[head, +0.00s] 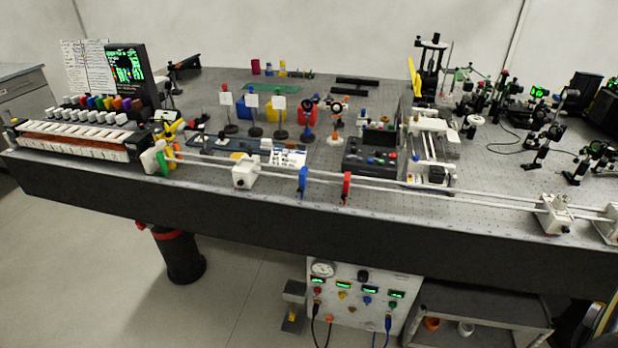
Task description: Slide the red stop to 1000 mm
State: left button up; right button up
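The red stop (347,187) is an upright red disc-like piece on the long white double-rod rail (450,199) along the table's front edge. It sits near the middle of the rail. A blue stop (303,179) is a short way to its left on the same rail. A white carriage block (245,176) is further left, and a green piece (163,162) is by the rail's left end block. Another white block (556,214) is near the right end. No millimetre marks are readable. Neither gripper shows in the head view.
Right of the red stop the rods are bare up to the white block. Behind the rail stand a dark control box (370,155) and a white mechanism (432,150). A keyboard-like instrument (75,140) is at the left. A gauge panel (355,292) is below the table.

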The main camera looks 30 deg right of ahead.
aim_at(346, 180)
jog(key=u, duration=0.6)
jog(key=i, duration=0.9)
jog(key=z, duration=1.1)
